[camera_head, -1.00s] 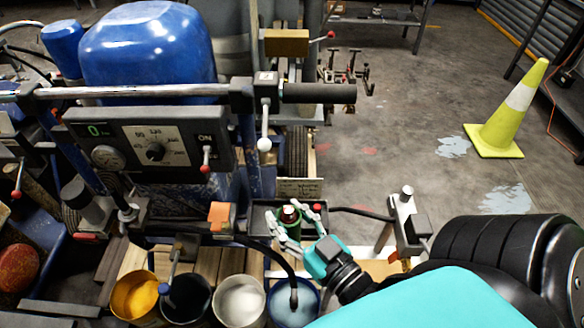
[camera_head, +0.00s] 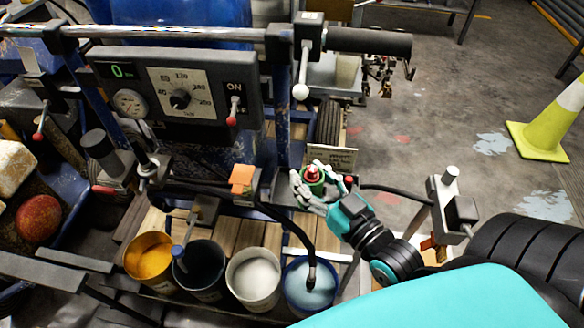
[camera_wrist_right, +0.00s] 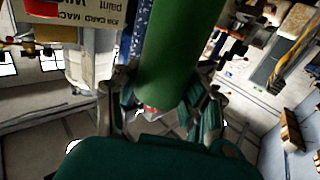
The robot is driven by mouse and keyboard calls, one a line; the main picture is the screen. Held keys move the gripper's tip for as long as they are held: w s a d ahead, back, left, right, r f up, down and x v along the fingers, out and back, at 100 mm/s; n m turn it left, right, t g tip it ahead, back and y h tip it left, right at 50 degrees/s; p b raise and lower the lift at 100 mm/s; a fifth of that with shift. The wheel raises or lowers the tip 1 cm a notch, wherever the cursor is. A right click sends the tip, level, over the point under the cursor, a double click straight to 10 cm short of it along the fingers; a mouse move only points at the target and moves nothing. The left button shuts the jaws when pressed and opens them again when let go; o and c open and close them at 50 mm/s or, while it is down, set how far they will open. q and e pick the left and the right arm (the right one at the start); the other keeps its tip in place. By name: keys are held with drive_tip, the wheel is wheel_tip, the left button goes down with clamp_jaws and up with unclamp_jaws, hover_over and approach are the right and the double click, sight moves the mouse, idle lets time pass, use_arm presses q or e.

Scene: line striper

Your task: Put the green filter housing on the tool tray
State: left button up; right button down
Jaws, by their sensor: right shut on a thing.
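The green filter housing (camera_head: 314,186), with a red top, is between the fingers of my right gripper (camera_head: 318,182), which is shut on it. In the right wrist view the housing (camera_wrist_right: 172,60) is a large green cylinder between the fingers (camera_wrist_right: 160,108). The dark tool tray (camera_head: 281,200) is behind and around the gripper in the head view, mostly hidden. I cannot tell whether the housing touches the tray. My left gripper is out of view.
Several paint buckets, such as the white one (camera_head: 253,275), stand in front of the tray. A black hose (camera_head: 300,232) arches into the blue-rimmed bucket (camera_head: 309,285). A control panel (camera_head: 170,88) and handlebar (camera_head: 368,41) are above. A sign (camera_head: 331,158) stands behind the gripper.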

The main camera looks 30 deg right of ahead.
drive_tip(key=shift+w+a+f, duration=0.15)
drive_tip(key=shift+w+f, duration=0.55)
drive_tip(key=shift+w, duration=0.4)
drive_tip(key=shift+w+a+f, duration=0.15)
drive_tip(key=shift+w+f, duration=0.5)
drive_tip(key=shift+w, duration=0.5)
drive_tip(key=shift+w+a+f, duration=0.15)
drive_tip(key=shift+w+f, duration=0.55)
drive_tip(key=shift+w, duration=0.4)
drive_tip(key=shift+f, duration=0.15)
drive_tip(key=c, duration=0.7)
unclamp_jaws()
